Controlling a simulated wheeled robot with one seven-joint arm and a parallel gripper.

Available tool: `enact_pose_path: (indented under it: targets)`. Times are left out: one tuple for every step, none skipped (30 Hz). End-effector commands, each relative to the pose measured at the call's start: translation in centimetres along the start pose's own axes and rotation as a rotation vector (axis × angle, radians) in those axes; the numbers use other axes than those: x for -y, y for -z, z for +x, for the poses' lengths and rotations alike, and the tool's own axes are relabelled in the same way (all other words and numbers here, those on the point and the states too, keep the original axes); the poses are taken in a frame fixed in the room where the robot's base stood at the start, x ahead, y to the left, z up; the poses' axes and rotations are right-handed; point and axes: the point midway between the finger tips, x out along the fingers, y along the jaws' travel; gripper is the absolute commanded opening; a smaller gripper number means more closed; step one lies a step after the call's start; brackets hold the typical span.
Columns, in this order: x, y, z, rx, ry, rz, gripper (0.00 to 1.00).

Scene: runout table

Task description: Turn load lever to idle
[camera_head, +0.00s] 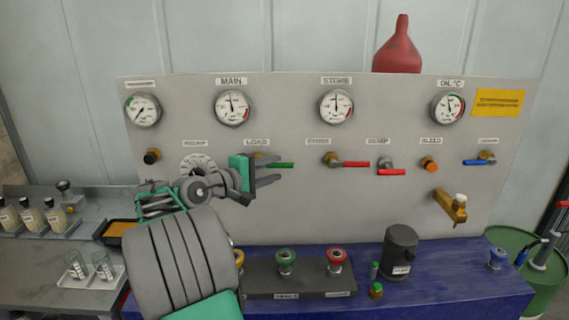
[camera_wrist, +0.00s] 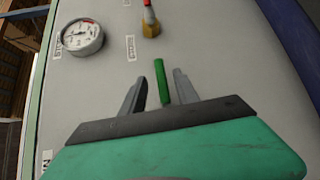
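The load lever has a green handle (camera_head: 283,165) pointing right, under the LOAD label (camera_head: 257,142) on the grey panel. Its brass base is mostly hidden behind my gripper in the head view. My gripper (camera_head: 272,170) is in front of the panel at this lever. In the wrist view the green handle (camera_wrist: 161,82) lies between the two grey fingers of my gripper (camera_wrist: 158,76). The fingers are open, with a gap on each side of the handle, smaller on the right finger's side.
To the right are a red-handled lever (camera_head: 354,164), another red lever (camera_head: 391,171) and a blue lever (camera_head: 477,162). Gauges line the panel above. Below, a blue bench (camera_head: 450,290) holds a dark canister (camera_head: 399,252) and a block with coloured fittings (camera_head: 310,278).

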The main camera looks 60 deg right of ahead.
Motion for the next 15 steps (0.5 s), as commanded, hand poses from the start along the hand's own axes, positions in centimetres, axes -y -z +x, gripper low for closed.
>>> enact_pose_path:
  targets:
    - [-0.2,-0.2,1.1,0.005,0.002,0.000,0.37]
    - [-0.2,-0.2,1.7,0.004,0.003,-0.001,0.37]
    - [-0.1,-0.2,2.5,0.004,0.002,0.000,0.37]
    - [-0.1,-0.2,3.0,0.003,0.003,0.001,0.37]
    - [-0.1,-0.1,3.4,0.002,0.003,0.001,0.37]
    - [-0.1,-0.1,4.0,0.002,0.003,0.001,0.37]
    - [-0.1,0.0,4.3,0.000,0.003,0.001,0.37]
    - [-0.1,0.0,4.6,-0.001,0.003,0.002,0.37]
    - [0.0,0.0,4.8,-0.002,0.002,0.002,0.37]
    - [0.0,0.0,5.0,-0.002,0.002,0.002,0.37]
    - [0.0,0.0,5.0,-0.002,0.002,0.002,0.37]
    - [0.0,0.0,5.1,-0.003,0.002,0.003,0.37]
    - [0.1,0.0,5.1,-0.003,0.002,0.003,0.37]
    - [0.1,0.1,5.1,-0.003,0.002,0.003,0.37]
    - [0.1,0.1,5.1,-0.003,0.003,0.003,0.37]
